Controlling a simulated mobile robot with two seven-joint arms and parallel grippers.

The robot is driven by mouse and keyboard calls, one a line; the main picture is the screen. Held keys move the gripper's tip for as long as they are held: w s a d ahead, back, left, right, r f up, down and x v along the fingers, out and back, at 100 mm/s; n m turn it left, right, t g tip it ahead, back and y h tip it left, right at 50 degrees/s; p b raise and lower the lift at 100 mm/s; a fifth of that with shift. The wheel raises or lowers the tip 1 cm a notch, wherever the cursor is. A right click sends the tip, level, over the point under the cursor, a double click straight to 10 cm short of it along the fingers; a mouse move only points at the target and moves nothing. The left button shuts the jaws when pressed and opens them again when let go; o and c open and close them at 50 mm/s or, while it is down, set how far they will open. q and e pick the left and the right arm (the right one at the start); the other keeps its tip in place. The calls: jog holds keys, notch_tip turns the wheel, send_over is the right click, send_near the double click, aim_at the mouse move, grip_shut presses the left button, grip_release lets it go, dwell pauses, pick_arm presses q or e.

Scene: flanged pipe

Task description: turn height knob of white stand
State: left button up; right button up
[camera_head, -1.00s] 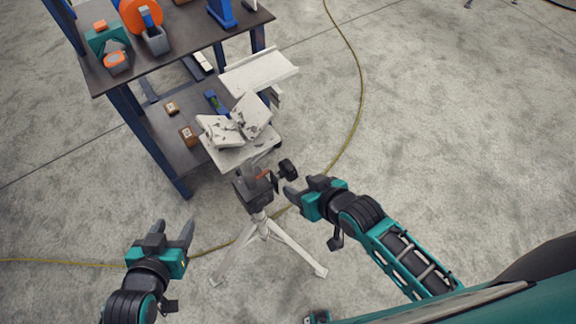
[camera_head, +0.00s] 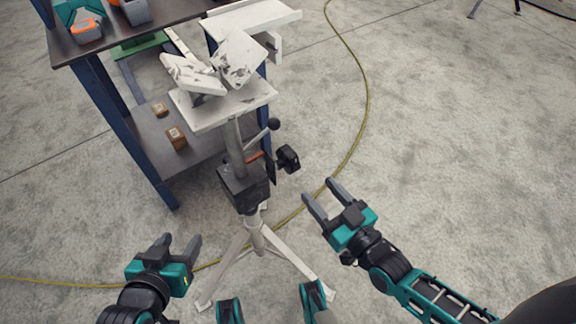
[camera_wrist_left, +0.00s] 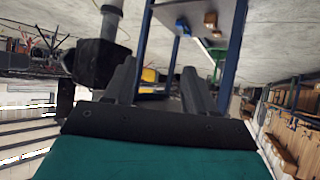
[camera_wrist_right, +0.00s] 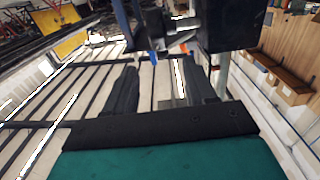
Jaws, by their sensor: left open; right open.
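The white stand is a tripod with a pale top plate (camera_head: 228,105), a column and a black clamp housing (camera_head: 243,187). A black knob (camera_head: 288,158) sticks out on the housing's right side. My right gripper (camera_head: 319,190) is open and empty, below and right of the knob, apart from it in the picture. The right wrist view shows dark stand parts (camera_wrist_right: 230,25) beyond its fingers. My left gripper (camera_head: 180,238) is open and empty, left of the tripod legs. The left wrist view shows the black housing (camera_wrist_left: 95,60) to the left of its fingers.
White worn blocks (camera_head: 238,58) rest on the plate. A ball-ended lever (camera_head: 273,124) sits above the knob. A blue-framed shelf (camera_head: 110,100) stands behind, holding small brown boxes (camera_head: 176,138). A yellow cable (camera_head: 358,100) crosses the floor.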

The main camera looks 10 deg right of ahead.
aim_at(295, 164)
jog(key=b+x, duration=0.2)
jog(key=x, duration=0.9)
jog(key=shift+w+f+b, duration=0.15)
jog(key=shift+w+b, duration=0.1)
jog(key=shift+b, duration=0.1)
jog(key=shift+w+a, duration=0.35)
jog(key=shift+w, duration=0.3)
